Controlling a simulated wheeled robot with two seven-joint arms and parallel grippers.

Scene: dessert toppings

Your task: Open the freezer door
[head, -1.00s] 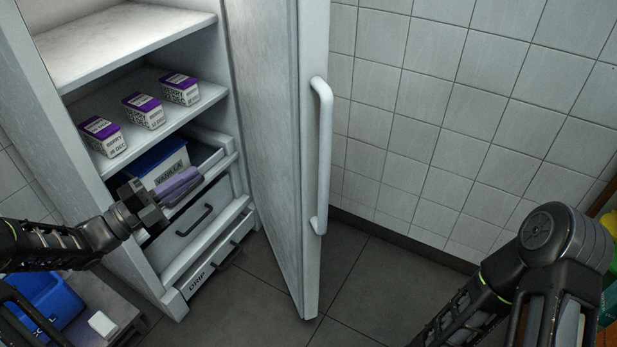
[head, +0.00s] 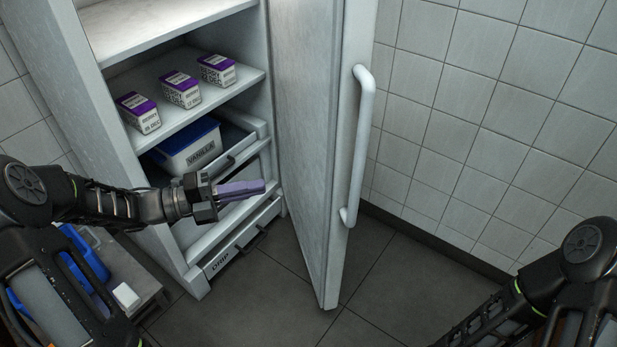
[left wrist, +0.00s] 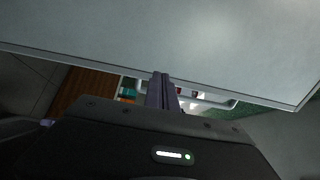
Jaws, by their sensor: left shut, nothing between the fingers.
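The white freezer door (head: 312,160) stands swung out from the tall cabinet (head: 105,130), so the interior is exposed. Its long vertical handle (head: 361,150) is on the outer side. My left gripper (head: 262,187), with shut purple-grey fingers, is in front of the lower cabinet, close to the door's inner side. I cannot tell whether it touches the door. In the left wrist view the fingers (left wrist: 162,90) are together and empty, below a large pale panel. My right gripper is out of view; only its arm shows at lower right.
Several purple-topped boxes (head: 180,90) stand on the middle shelf. A blue-lidded VANILLA tub (head: 188,147) sits below them. A DRIP drawer (head: 240,246) is at the bottom. A blue bin is at lower left. The tiled wall (head: 480,130) bounds the right side.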

